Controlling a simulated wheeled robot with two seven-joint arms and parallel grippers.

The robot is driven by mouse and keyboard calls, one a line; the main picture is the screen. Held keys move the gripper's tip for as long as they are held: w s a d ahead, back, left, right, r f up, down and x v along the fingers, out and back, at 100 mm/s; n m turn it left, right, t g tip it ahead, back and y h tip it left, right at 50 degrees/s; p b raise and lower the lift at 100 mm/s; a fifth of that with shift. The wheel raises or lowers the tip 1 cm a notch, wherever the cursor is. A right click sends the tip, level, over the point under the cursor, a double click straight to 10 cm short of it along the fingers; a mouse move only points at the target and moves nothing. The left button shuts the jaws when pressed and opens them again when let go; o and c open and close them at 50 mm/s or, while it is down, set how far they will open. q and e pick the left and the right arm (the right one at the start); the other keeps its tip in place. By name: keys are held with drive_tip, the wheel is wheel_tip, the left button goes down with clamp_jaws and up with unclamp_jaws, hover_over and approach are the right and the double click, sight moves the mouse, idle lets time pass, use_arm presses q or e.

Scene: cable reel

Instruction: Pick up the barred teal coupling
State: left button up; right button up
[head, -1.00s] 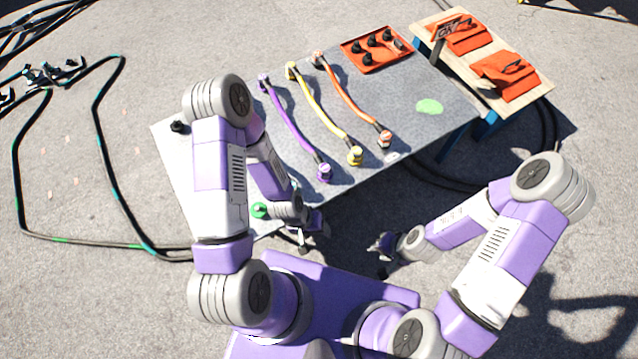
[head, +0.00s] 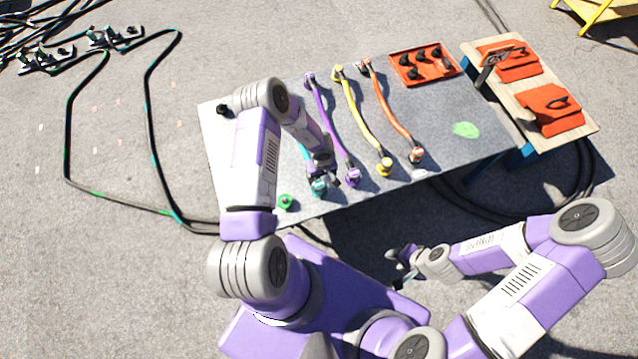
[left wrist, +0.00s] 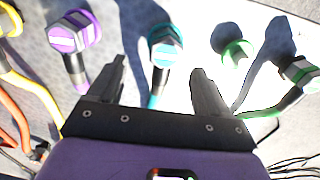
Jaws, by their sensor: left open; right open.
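The barred teal coupling (head: 319,187) is on the near edge of the grey table, at the end of a teal cable. In the left wrist view the teal coupling (left wrist: 165,42) shows pale bars across its face. It lies ahead of and between the fingers of my left gripper (left wrist: 158,68), which are open and not closed on it. In the head view my left gripper (head: 328,172) is just above and beside the coupling and partly covers its cable. My right gripper (head: 400,264) is open and empty, off the table's near side.
A purple coupling (head: 348,177) is close on the right, with yellow (head: 381,167) and orange (head: 416,155) ones beyond. A green coupling (head: 285,202) is on the left. An orange tray (head: 395,72) with black parts is at the back.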

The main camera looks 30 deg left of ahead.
sight(319, 183)
use_arm(q)
wheel_tip(319, 183, down, 3)
drive_tip(key=shift+r+b, duration=0.2)
drive_tip(key=shift+b, duration=0.2)
drive_tip(key=f, duration=0.1)
drive_tip(key=f+b, duration=0.1)
drive_tip(key=f, duration=0.3)
drive_tip(key=shift+s+a, duration=0.2)
drive_tip(key=shift+a, duration=0.2)
drive_tip(key=shift+c, duration=0.2)
drive_tip(key=c, duration=1.1)
